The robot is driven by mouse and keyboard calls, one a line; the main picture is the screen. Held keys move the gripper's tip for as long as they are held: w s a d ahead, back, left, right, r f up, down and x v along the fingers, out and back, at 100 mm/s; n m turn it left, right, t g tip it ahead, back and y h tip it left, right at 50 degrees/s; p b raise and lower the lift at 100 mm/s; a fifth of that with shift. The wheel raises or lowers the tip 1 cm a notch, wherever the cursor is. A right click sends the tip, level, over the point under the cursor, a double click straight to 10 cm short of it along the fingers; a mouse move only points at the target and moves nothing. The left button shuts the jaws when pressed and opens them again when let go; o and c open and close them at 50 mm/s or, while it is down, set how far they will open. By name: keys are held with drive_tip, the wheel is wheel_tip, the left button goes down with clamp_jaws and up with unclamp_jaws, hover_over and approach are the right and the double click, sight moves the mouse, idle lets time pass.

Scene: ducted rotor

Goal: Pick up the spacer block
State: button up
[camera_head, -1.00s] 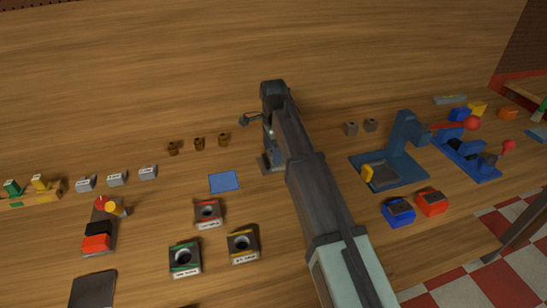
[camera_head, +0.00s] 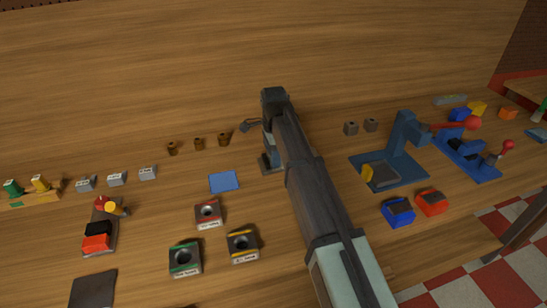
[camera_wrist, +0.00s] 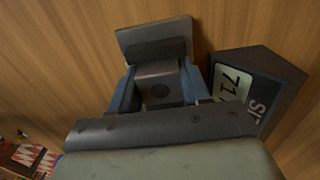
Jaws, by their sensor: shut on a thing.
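The gripper is shut on this block, which I take to be the spacer block. In the head view, my gripper (camera_head: 268,163) is low over the middle of the wooden table, and my arm partly covers it. I cannot tell whether the block touches the table.
A dark labelled box (camera_wrist: 258,85) stands close to the right finger. A blue mat (camera_head: 224,181) lies left of the gripper, with labelled ring blocks (camera_head: 208,213) nearer the camera. A blue press (camera_head: 403,150) stands to the right.

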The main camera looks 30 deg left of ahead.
drive_tip(key=shift+c, duration=0.7)
wheel_tip(320, 180, up, 9)
drive_tip(key=shift+f, duration=0.1)
drive_tip(key=shift+w+r, duration=0.15)
drive_tip(key=shift+r, duration=0.2)
drive_tip(key=shift+m, duration=0.6)
drive_tip(key=w+d, duration=0.5)
drive_tip(key=shift+w+d, duration=0.15)
drive_tip(key=shift+d, duration=0.25)
drive_tip(key=w+d+m, duration=0.1)
drive_tip(key=w+d, duration=0.4)
drive_tip(key=w, duration=0.3)
drive_tip(key=n, duration=0.2)
approach(329, 137)
drive_tip(key=shift+f, duration=3.15)
drive_tip(key=shift+f, duration=0.1)
